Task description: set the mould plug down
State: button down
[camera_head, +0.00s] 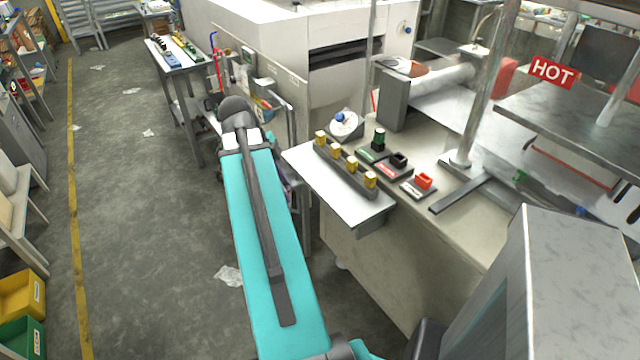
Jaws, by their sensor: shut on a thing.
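My teal arm reaches up from the bottom, and its dark far joint is near the side of the large white machine. My gripper does not show; the end of the arm beyond that joint is hidden. I cannot make out a mould plug in a gripper. Several yellow blocks (352,165) stand in a row in a dark rack on the pale shelf (350,207). Beside them on the bench are a dark and green block (378,140), a black block (399,160) and a red block (423,181), on small labelled bases. Which of these is a mould plug is unclear.
A metal post (483,90) stands on the bench, near a dark plate with a red HOT sign (553,72). A grey box (560,290) blocks the lower right. A side table (190,65) holds small items. The floor (140,210) left of my arm is mostly clear.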

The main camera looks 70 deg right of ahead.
jog(key=shift+s+d+f+m, duration=0.15)
jog(key=shift+s+m, duration=0.2)
jog(key=shift+s, duration=0.2)
jog(key=shift+s+d+r+m, duration=0.15)
jog(key=shift+s+m, duration=0.2)
jog(key=shift+s, duration=0.2)
jog(key=shift+d+f, duration=0.1)
jog(key=p, duration=0.4)
send_over(337, 196)
jog(key=shift+f, duration=0.8)
jog(key=shift+f+p, duration=0.65)
jog(key=shift+f, duration=1.1)
jog(key=shift+f, duration=0.15)
